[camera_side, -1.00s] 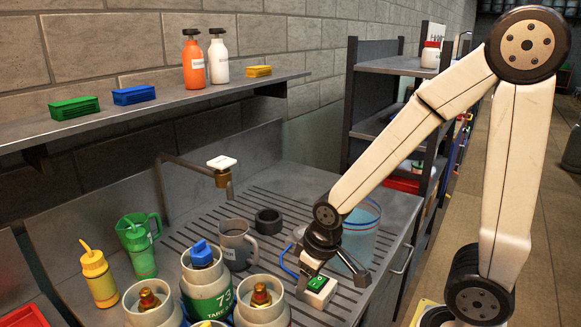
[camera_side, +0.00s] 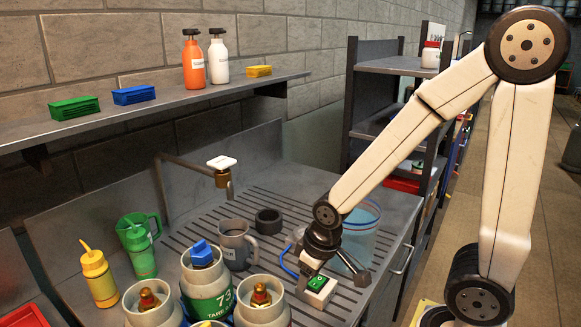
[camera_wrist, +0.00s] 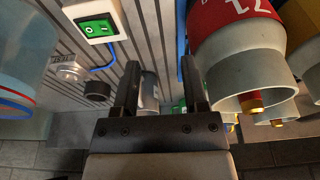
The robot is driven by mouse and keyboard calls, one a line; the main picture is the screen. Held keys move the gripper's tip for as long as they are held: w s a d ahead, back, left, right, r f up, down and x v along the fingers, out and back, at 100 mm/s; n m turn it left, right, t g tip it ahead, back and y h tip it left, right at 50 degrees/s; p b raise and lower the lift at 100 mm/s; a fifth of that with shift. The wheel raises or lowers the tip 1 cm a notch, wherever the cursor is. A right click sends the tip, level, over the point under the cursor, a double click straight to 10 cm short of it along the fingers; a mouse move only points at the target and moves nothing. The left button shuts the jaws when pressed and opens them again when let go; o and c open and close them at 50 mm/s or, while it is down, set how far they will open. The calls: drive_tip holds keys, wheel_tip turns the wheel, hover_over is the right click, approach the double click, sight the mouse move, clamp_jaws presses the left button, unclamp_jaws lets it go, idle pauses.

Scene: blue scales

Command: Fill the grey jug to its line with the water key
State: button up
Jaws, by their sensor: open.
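The grey jug (camera_side: 236,242) stands upright on the slatted drain board below the tap (camera_side: 222,172). Its water level and line cannot be seen. A white box with a green rocker switch (camera_side: 317,288), which may be the water key, sits on the board to the right of the jug. The switch also shows at the top of the wrist view (camera_wrist: 97,27). My gripper (camera_side: 335,268) is open and empty, close by the switch box. Its two fingers (camera_wrist: 160,85) stand apart in the wrist view, with part of a grey thing between them, perhaps the jug.
A clear tank (camera_side: 361,235) stands behind my gripper. A black ring (camera_side: 268,220) lies behind the jug. Several grey-collared cylinders (camera_side: 207,283) crowd the front. A green jug (camera_side: 139,248) and a yellow bottle (camera_side: 98,276) stand at the left. A blue cable (camera_wrist: 103,69) crosses the board.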

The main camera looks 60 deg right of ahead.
drive_tip(key=shift+w+r, duration=0.1)
drive_tip(key=c, duration=0.7)
drive_tip(key=shift+w+r, duration=0.15)
drive_tip(key=shift+w, duration=0.15)
clamp_jaws()
drive_tip(key=w+d+r+t, duration=0.3)
drive_tip(key=w+r, duration=0.7)
drive_tip(key=r, duration=0.4)
drive_tip(key=w+d+r+t, duration=0.3)
drive_tip(key=w+d+r, duration=0.1)
drive_tip(key=w+r, duration=0.7)
wheel_tip(320, 180, up, 3)
drive_tip(key=shift+w+d+f, duration=0.15)
drive_tip(key=shift+w+d, duration=0.1)
drive_tip(key=shift+d, duration=0.15)
